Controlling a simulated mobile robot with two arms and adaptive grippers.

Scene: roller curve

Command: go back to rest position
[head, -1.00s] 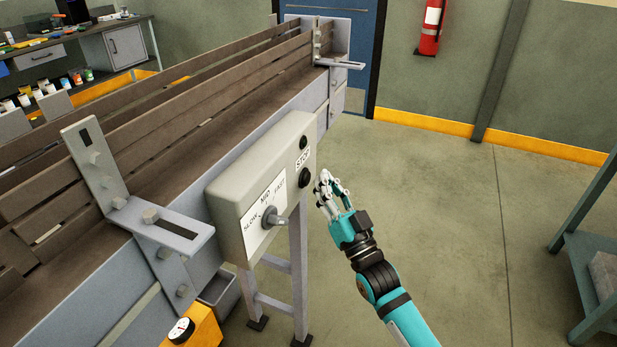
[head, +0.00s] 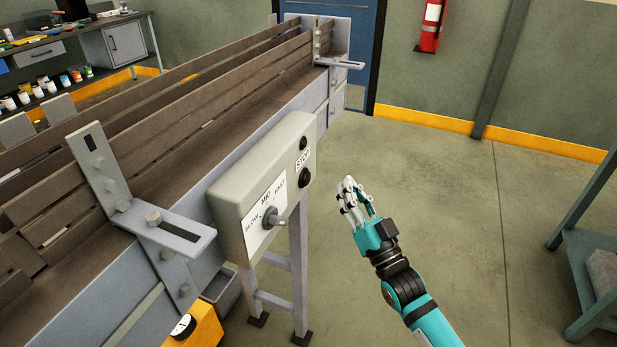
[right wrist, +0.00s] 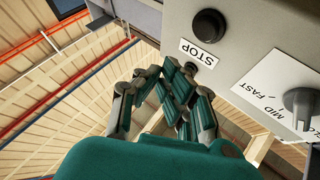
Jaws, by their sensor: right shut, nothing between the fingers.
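My right gripper (head: 357,200) is shut and empty. In the head view it hangs over open floor, a little to the right of the control box (head: 262,190) and apart from it. The box has a speed knob (head: 275,220) with the marks SLOW, MID and FAST, a STOP label, and two dark round buttons (head: 304,177) at its right end. In the right wrist view the gripper's fingers (right wrist: 165,100) point toward the box face, and the knob (right wrist: 302,105) is at the right. My left gripper is not in view.
The conveyor (head: 160,225) with brown side boards runs from lower left to the back. A metal leg frame (head: 299,270) stands under the box. A teal shelf (head: 595,270) stands at the right edge. The floor (head: 450,200) between is clear.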

